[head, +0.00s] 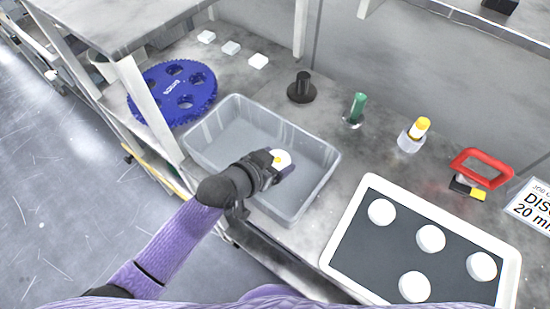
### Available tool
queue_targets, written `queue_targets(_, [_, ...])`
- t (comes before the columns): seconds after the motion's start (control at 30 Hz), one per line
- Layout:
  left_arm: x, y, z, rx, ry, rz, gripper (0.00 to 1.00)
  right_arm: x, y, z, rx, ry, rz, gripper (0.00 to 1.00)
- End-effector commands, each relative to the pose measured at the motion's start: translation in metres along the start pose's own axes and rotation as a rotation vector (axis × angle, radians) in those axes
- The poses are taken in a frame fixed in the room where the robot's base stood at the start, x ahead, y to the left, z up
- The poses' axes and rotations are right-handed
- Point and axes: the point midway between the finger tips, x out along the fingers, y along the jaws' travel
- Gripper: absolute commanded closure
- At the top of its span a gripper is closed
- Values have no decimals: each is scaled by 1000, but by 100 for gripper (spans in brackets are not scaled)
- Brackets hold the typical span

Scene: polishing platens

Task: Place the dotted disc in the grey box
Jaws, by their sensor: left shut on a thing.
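My left gripper (278,168) is over the right part of the grey box (318,148), shut on a small disc (281,157). The disc looks white with a yellow patch; its face is too small to make out dots clearly. The disc is at about the height of the box's rim or above it, and I cannot tell the exact gap. The grey box is open at the top and its visible floor is empty. My arm hides part of its near wall. My right gripper does not show.
A white tray (345,222) with several white discs lies at the right. A blue perforated wheel (176,72) is left of the box.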

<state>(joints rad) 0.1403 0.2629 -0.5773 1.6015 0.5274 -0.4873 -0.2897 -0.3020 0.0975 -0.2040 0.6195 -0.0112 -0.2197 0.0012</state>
Motion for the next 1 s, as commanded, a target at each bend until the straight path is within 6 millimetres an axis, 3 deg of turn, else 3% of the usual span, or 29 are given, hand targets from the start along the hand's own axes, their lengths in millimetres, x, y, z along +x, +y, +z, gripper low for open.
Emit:
queue_targets(0.27, [3,0,5,0,0,0,84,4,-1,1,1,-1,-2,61])
queue_targets(0.3, [3,0,5,0,-1,0,11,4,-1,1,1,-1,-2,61])
queue_targets(0.37, [3,0,5,0,-1,0,0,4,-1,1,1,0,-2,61])
queue_targets(0.6, [2,0,4,0,0,0,0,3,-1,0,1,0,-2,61])
queue_targets(0.73, [-7,-1,-10,0,0,-1,0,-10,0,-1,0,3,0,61])
queue_targets(1.0, [-85,0,-8,3,-4,0,0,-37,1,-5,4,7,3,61])
